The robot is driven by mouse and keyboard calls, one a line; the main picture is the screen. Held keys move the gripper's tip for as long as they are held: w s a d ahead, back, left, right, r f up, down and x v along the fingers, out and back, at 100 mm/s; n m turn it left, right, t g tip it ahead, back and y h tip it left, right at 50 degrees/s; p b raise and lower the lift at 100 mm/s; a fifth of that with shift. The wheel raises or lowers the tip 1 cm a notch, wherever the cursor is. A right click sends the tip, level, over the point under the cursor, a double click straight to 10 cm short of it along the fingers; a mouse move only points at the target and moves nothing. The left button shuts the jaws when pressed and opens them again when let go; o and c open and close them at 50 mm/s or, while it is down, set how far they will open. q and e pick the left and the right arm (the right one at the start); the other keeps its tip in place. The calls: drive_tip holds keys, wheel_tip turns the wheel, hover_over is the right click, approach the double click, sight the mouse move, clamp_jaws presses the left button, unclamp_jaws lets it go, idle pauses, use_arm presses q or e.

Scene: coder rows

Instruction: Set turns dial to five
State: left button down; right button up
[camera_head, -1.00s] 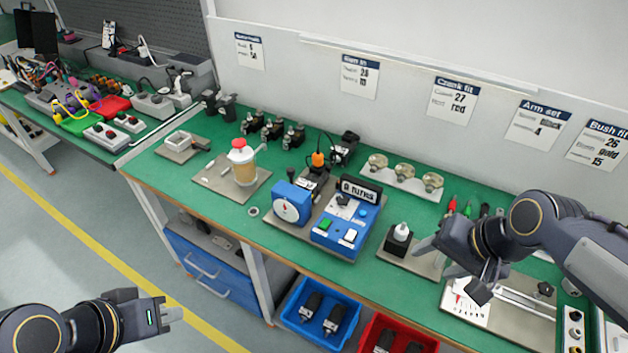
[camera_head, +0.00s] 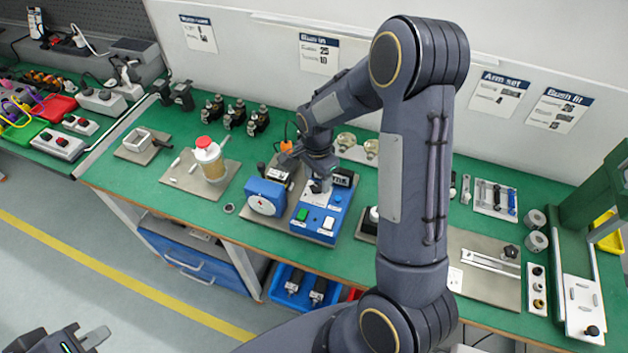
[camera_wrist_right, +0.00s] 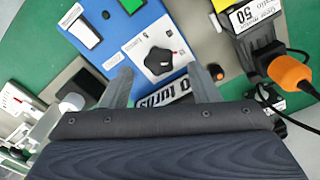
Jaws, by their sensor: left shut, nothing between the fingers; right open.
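The blue control box (camera_head: 322,213) stands on the green bench. It carries a green button (camera_head: 302,214), a white switch (camera_head: 327,222) and a display partly hidden by my arm. In the right wrist view the black turns dial (camera_wrist_right: 165,60) sits on a white plate on the box's face. The display (camera_wrist_right: 165,98) there reads "0 turns", seen upside down. My right gripper (camera_wrist_right: 162,80) is open, its two fingers on either side of the dial's near side; contact cannot be told. My left gripper (camera_head: 88,340) is shut and empty, low at the left, away from the bench.
A blue gauge box (camera_head: 265,196) with a white round face stands left of the control box. A glue bottle (camera_head: 209,158) is further left. My right arm hides much of the bench.

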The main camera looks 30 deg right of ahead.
sight(317, 187)
drive_tip(key=shift+f, duration=1.5)
drive_tip(key=c, duration=1)
drive_tip(key=shift+o, duration=0.2)
